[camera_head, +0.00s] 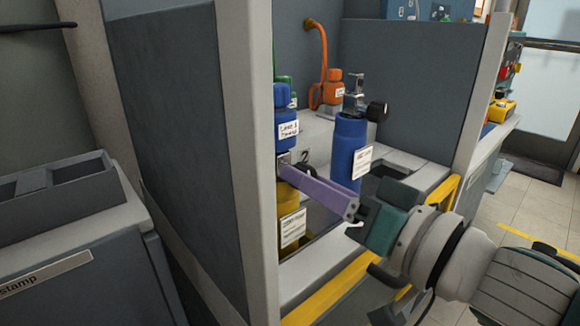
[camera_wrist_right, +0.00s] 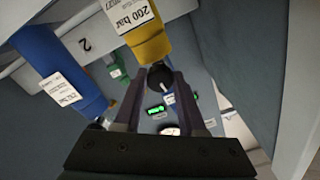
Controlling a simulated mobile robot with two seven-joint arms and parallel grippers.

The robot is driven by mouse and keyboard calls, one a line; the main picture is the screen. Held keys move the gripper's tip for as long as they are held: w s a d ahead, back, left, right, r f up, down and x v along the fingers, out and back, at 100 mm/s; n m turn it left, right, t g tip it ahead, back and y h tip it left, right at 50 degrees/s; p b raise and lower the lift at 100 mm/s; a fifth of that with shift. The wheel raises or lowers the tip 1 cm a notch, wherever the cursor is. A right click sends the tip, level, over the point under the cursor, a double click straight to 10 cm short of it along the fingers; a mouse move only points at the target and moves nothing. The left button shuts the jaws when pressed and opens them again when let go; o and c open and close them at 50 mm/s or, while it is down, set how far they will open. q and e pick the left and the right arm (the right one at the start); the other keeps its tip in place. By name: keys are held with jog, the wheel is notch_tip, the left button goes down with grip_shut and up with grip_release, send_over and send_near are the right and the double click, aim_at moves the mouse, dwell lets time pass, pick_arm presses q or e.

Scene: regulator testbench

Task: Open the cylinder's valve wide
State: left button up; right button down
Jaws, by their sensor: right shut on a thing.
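The yellow cylinder (camera_head: 288,212) stands in the bench bay behind the pale post, partly hidden by it and by my right gripper. Its label and yellow body also show in the wrist view (camera_wrist_right: 150,44). A dark round valve knob (camera_wrist_right: 160,76) sits at the cylinder's neck, between my fingers in the wrist view. My right gripper (camera_head: 291,171) reaches in from the right, its purple fingers at the neck and shut on the knob; the fingers also show in the wrist view (camera_wrist_right: 160,92). The head view mostly hides the knob. My left gripper is not in view.
A blue cylinder (camera_head: 350,143) with a black knob (camera_head: 377,111) stands right of the yellow one. A labelled blue part (camera_head: 284,112) is above the yellow cylinder. An orange fitting (camera_head: 333,88) with hose is behind. The post (camera_head: 250,150) and yellow rail (camera_head: 330,292) border the bay.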

jog(key=shift+n, duration=11.3)
jog(key=shift+c, duration=2.4)
grip_release()
jog(key=shift+d, duration=0.1)
jog(key=v, duration=1)
